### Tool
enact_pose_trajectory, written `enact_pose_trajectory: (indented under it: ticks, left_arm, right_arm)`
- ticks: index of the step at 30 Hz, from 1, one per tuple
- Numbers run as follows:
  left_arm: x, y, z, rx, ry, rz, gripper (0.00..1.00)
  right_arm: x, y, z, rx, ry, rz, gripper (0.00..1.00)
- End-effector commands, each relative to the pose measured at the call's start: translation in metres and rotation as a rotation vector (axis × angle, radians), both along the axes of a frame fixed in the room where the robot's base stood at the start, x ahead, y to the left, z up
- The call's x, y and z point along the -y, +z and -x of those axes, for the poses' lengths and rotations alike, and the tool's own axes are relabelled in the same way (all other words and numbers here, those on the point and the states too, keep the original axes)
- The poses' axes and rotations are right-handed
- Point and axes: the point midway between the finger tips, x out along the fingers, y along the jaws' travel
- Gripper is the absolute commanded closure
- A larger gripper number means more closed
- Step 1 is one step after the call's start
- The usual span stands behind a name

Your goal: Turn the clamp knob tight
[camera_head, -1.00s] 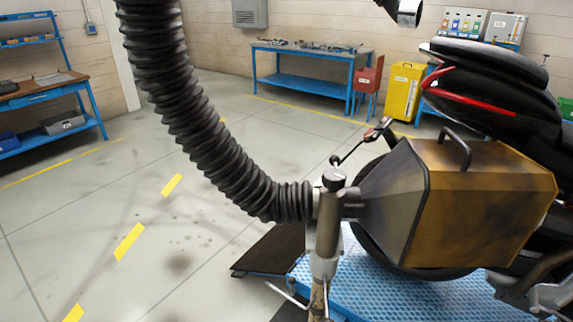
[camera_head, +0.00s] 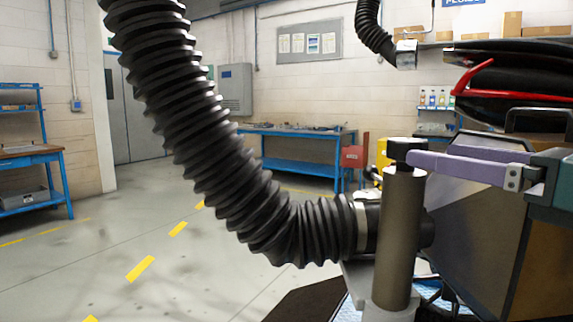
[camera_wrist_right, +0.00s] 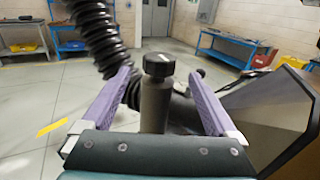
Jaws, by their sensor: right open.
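The black clamp knob (camera_head: 404,146) sits on top of an upright grey post (camera_head: 398,240). It also shows in the right wrist view (camera_wrist_right: 158,66). My right gripper (camera_head: 416,160) comes in from the right with purple fingers, the near one overlapping the knob's lower part. In the right wrist view the right gripper (camera_wrist_right: 160,78) is open, and the knob appears in the gap between its fingertips, touching neither visibly. How deep the knob lies between the fingers is hard to tell. My left gripper is not in view.
A ribbed black hose (camera_head: 215,150) hangs to the left and joins the post's side. Blue workbenches (camera_head: 300,150) stand farther back. The floor at left is clear.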

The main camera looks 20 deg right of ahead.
Motion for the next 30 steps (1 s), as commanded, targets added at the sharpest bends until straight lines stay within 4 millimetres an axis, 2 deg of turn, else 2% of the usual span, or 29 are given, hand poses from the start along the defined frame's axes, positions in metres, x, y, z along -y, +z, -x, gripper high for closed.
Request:
enact_pose_trajectory:
  ticks: [6,8,21,30]
  left_arm:
    - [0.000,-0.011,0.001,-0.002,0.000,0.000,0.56]
    - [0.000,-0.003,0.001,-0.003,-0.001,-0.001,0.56]
    - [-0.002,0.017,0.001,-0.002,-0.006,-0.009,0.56]
    - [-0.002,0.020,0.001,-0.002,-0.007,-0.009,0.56]
  right_arm:
    - [-0.006,0.002,-0.022,0.009,0.001,-0.018,0.06]
    - [-0.004,0.006,-0.028,0.009,-0.009,-0.015,0.06]
    - [-0.018,0.005,-0.078,0.005,0.000,-0.014,0.06]
    - [-0.023,0.002,-0.093,0.001,0.002,-0.012,0.06]
